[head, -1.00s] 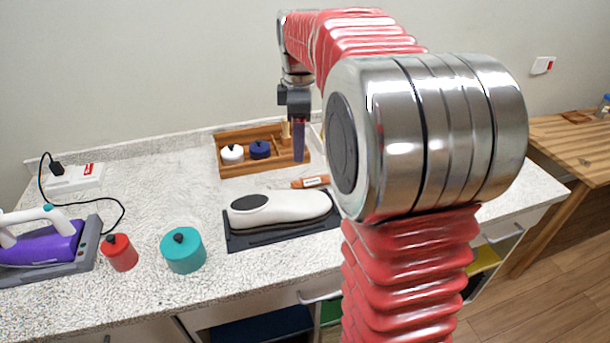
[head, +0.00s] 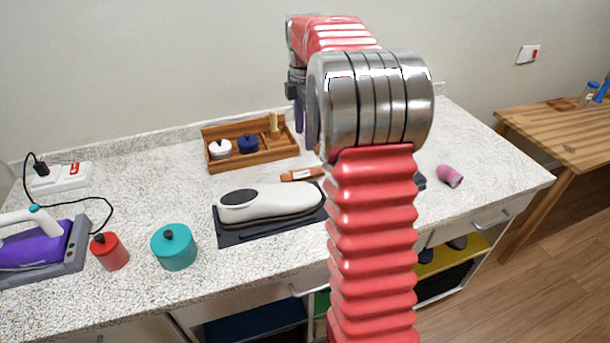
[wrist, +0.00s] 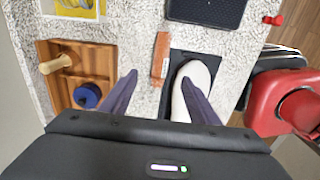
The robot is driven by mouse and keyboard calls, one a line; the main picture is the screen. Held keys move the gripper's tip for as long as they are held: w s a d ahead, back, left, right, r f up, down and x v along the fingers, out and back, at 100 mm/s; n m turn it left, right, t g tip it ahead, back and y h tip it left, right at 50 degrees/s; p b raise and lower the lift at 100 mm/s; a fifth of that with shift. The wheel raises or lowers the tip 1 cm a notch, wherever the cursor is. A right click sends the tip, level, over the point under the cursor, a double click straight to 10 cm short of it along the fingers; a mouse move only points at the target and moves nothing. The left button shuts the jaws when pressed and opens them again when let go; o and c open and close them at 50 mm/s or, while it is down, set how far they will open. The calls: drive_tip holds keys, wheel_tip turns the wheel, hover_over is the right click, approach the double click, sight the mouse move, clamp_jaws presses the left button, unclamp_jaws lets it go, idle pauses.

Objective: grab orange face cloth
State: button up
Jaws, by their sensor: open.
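I cannot make out an orange face cloth for certain in either view. A small orange-brown item with a pale label (head: 302,174) lies on the counter behind the white appliance; I cannot tell if it is cloth. It also shows in the wrist view (wrist: 160,57). My gripper (wrist: 160,77) is open and empty above the counter, its two fingers apart, pointing to either side of this item. In the head view my gripper is mostly hidden behind my arm, near the wooden tray (head: 257,163).
A white appliance (head: 272,203) lies on a dark mat. Red (head: 110,252) and teal (head: 174,247) pots and a purple iron (head: 38,247) stand left. A pink roll (head: 450,176) lies right. Below are open compartments, one with a yellow shelf (head: 455,254). A wooden table (head: 560,140) stands right.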

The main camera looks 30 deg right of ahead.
hover_over(304, 169)
wheel_tip(304, 169, down, 8)
drive_tip(key=shift+s+f, duration=0.1)
drive_tip(key=shift+s, duration=0.05)
idle(0.3)
drive_tip(key=shift+f, duration=2.55)
drive_tip(key=shift+c, duration=0.6)
drive_tip(key=c, duration=1)
